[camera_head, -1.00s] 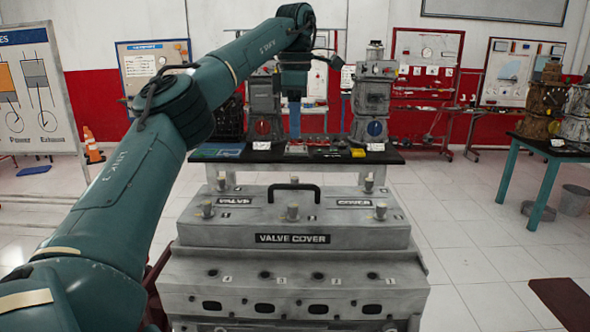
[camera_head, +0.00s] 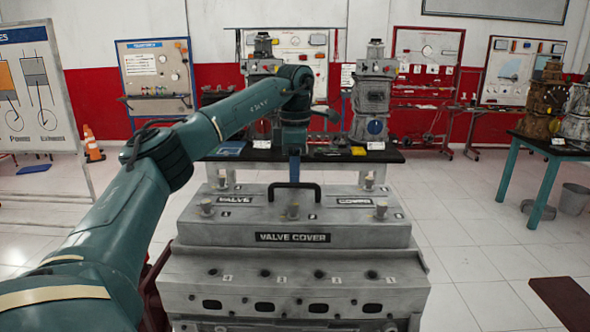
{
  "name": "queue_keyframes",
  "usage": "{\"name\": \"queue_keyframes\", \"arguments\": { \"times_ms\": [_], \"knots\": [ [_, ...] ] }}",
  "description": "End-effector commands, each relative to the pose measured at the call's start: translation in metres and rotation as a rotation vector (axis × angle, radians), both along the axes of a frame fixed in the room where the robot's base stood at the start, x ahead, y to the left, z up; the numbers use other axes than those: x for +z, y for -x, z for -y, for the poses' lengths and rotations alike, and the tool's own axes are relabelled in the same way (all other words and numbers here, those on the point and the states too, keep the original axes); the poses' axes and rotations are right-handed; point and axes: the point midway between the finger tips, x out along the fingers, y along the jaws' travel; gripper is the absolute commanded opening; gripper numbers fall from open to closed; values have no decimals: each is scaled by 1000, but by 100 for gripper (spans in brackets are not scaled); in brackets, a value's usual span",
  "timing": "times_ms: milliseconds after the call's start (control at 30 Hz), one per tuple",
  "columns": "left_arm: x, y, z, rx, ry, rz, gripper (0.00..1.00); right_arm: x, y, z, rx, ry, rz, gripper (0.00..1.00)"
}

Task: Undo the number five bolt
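The grey valve cover (camera_head: 240,236) lies on the engine block (camera_head: 330,283), with a black handle (camera_head: 317,186) on top. Bolts show at back left (camera_head: 222,182), back right (camera_head: 368,183), front left (camera_head: 207,206), front middle (camera_head: 293,211) and front right (camera_head: 381,209). The small number labels by them are too blurred to tell which is five. My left gripper (camera_head: 294,178) points down over the back middle of the cover, overlapping the handle in the picture. It hides the back middle bolt. Whether it touches anything and whether its fingers are apart cannot be seen. My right gripper is not in view.
A black-topped table (camera_head: 390,157) with engine models stands behind the cover. A teal-legged table (camera_head: 545,150) with more models is at the right. A brown surface (camera_head: 566,300) shows at lower right.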

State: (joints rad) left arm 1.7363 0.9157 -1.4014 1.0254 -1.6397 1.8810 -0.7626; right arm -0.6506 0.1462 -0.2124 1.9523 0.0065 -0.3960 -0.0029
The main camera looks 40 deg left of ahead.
Motion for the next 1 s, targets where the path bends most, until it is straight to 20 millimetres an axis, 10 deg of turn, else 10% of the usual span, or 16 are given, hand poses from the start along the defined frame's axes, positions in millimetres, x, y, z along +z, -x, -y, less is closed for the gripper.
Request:
{"name": "queue_keyframes", "arguments": {
  "times_ms": [500, 1000],
  "knots": [
    [0, 0, 0, 0, 0, 0, 1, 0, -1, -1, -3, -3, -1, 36],
    [1, 0, 0, 94, 0, 0, 0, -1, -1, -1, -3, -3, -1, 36]
  ]
}}
